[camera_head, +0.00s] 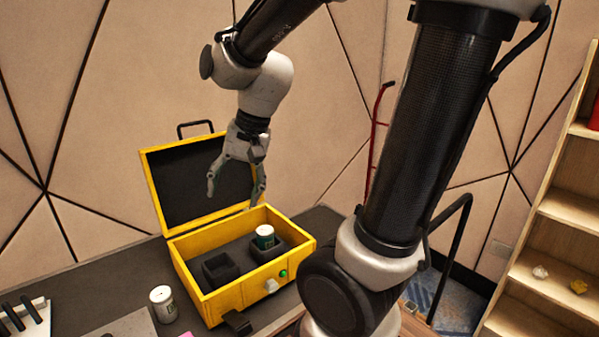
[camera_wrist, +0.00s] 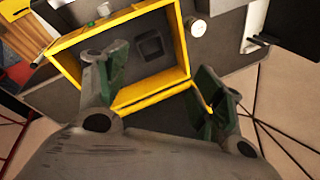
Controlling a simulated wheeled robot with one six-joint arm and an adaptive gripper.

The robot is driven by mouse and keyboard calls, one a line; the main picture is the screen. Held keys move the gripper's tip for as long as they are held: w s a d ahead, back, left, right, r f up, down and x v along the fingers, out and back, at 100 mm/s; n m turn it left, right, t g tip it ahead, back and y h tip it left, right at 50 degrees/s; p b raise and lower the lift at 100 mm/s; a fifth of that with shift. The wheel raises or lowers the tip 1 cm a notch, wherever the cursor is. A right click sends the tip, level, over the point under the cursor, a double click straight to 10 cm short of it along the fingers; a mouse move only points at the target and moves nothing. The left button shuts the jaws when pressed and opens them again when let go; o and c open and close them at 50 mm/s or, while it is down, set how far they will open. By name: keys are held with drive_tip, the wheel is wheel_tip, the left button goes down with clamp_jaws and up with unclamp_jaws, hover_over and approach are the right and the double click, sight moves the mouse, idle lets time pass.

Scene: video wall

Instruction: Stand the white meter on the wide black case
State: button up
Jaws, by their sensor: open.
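My gripper (camera_head: 234,195) is open and empty above the open yellow case (camera_head: 222,301), in front of its raised lid. In the wrist view my gripper (camera_wrist: 155,82) has its fingers apart over the back rim of the case. I cannot surely pick out the white meter. A white block with black bars (camera_head: 24,318) is cut off at the lower left; it also seems to show in the wrist view (camera_wrist: 254,22). A black boxy thing (camera_wrist: 298,22) is cut off at the wrist view's upper right; I cannot tell whether it is the wide black case.
A white can (camera_head: 162,304) stands left of the case on the dark table (camera_head: 100,271). Shelves (camera_head: 545,275) stand at the right.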

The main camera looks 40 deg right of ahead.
drive_tip(key=s+d+r+n+t+h, duration=0.1)
drive_tip(key=s+d+r+n+h, duration=0.1)
drive_tip(key=s+d+r+n, duration=0.3)
drive_tip(key=s+d+n, duration=0.1)
drive_tip(key=s+d, duration=0.3)
drive_tip(key=s, duration=0.1)
drive_tip(key=shift+s+d+n+t+h, duration=0.15)
drive_tip(key=shift+s+n+t+h, duration=0.15)
drive_tip(key=shift+n+t+h, duration=0.1)
idle(0.4)
